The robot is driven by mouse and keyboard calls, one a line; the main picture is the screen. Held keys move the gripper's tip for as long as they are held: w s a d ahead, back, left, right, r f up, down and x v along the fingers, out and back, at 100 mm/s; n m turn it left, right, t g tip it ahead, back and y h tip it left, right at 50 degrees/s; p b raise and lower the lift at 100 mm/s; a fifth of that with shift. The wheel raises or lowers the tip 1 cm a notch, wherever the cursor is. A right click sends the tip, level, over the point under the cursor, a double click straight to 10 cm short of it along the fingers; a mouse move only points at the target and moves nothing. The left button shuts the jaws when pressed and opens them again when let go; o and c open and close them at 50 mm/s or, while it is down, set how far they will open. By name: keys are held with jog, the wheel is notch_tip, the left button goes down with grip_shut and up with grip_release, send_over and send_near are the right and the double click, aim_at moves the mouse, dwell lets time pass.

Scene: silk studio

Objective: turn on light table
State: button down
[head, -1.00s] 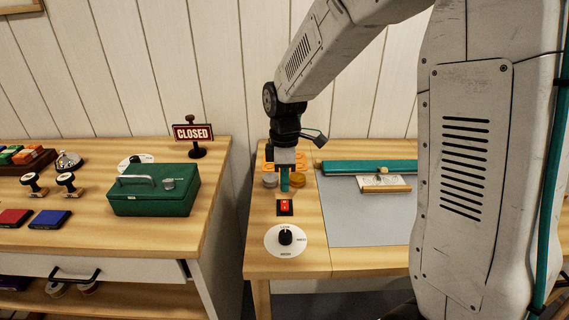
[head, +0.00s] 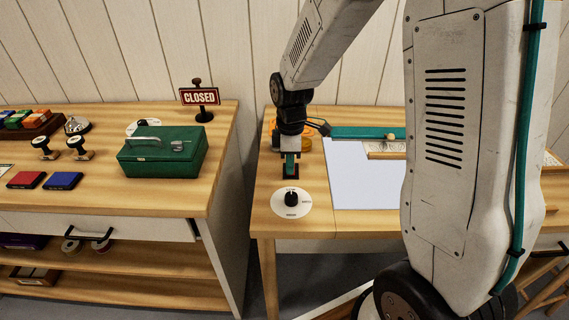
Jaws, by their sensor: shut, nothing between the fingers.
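The light table panel (head: 362,190) is a flat rectangle set in the wooden table, now bright bluish white. My gripper (head: 290,173) is shut and empty, pointing down over the small switch base (head: 291,178) left of the panel. The gripper hides the red rocker of the switch; its fingertips appear to touch it. A round white dial plate (head: 291,204) with a black knob lies in front of the switch.
Orange round items stand behind my gripper. A teal bar (head: 360,132) and a wooden-edged piece (head: 385,152) lie at the panel's back. On the left counter are a green cash box (head: 160,158) and a CLOSED sign (head: 200,97). A gap separates the two tables.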

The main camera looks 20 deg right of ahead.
jog(key=shift+d, duration=0.15)
jog(key=shift+w+d+r, duration=0.25)
jog(key=shift+w+d, duration=0.1)
jog(key=shift+w, duration=0.4)
notch_tip(320, 180, up, 14)
jog(key=s, duration=0.1)
jog(key=shift+s+a, duration=0.3)
jog(key=shift+a, duration=0.1)
jog(key=shift+f, duration=0.1)
dwell(0.3)
